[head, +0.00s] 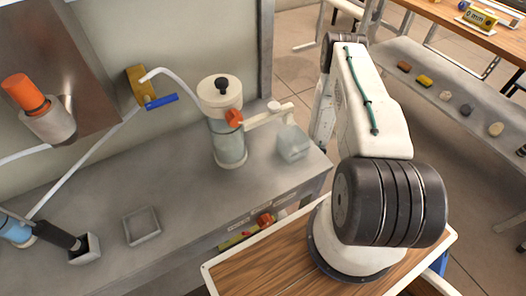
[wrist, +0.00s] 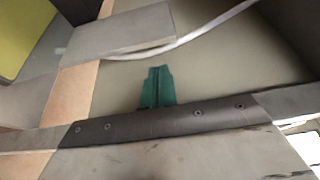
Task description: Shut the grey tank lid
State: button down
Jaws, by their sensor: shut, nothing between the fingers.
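I cannot pick out a grey tank lid with certainty. In the head view, a clear cylindrical tank (head: 229,145) stands upright on the grey counter. It has a cream cap (head: 217,93) with a black knob and an orange valve at its side. In the wrist view, my gripper (wrist: 157,72) shows as two green fingers close together, shut and empty. A flat grey panel (wrist: 118,32) lies beyond the fingertips to the upper left; I cannot tell whether it is the lid. My gripper does not show in the head view.
A small open grey tray (head: 142,226) sits on the counter (head: 185,205). A grey holder (head: 86,249) with a black handle and a blue container (head: 15,232) stand at left. A white hose (wrist: 195,36) crosses the wrist view. A bench (head: 430,85) with several small objects is at right.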

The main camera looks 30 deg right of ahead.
jog(key=x, duration=0.7)
dwell(0.3)
